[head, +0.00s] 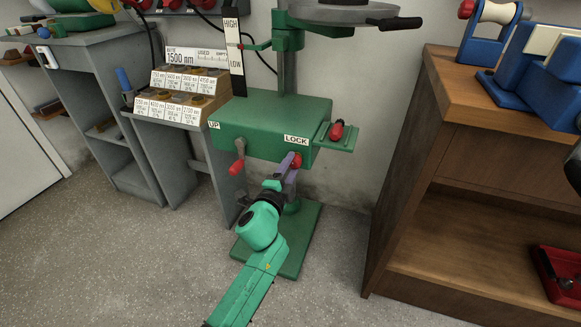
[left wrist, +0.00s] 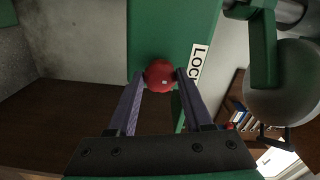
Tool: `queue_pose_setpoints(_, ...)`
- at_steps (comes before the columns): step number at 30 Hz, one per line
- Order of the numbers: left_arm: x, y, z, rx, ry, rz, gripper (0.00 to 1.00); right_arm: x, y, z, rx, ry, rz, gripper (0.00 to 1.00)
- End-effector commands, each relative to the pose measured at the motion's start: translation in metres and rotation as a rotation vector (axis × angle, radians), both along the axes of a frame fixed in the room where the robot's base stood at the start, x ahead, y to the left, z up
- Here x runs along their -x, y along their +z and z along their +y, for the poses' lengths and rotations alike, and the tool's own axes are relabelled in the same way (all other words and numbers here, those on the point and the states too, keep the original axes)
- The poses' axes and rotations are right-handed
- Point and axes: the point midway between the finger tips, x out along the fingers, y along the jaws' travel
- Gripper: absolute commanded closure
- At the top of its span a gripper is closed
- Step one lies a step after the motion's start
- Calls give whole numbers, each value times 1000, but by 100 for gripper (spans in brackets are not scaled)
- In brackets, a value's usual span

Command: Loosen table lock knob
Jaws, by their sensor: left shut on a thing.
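The red table lock knob (head: 296,160) sits on the front of the green machine table (head: 262,122), just below the LOCK label (head: 297,140). My left gripper (head: 292,170) reaches up to it from below in the head view. In the left wrist view the round red knob (left wrist: 160,74) lies between the tips of the two purple fingers (left wrist: 160,80), one on each side, and the gripper is shut on it. The fingers hide part of the knob in the head view. My right gripper is not in view.
A red-handled crank (head: 237,162) hangs by the UP label. A side shelf (head: 338,138) holds a small red-handled item. Grey benches (head: 110,55) stand left, a wooden cabinet (head: 470,120) right. Open floor (head: 150,260) lies in front.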

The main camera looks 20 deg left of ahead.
Motion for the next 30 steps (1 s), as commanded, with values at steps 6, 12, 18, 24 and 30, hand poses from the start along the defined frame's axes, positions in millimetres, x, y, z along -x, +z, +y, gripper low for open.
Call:
queue_pose_setpoints(6,0,1,0,63,1,2,100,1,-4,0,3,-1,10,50)
queue_pose_setpoints(12,0,1,0,78,1,2,100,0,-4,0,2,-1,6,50)
queue_pose_setpoints(18,0,2,1,78,1,2,100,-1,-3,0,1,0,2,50)
queue_pose_setpoints(24,0,2,0,77,1,2,19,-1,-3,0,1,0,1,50)
queue_pose_setpoints(30,0,1,0,77,0,3,19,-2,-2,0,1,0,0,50)
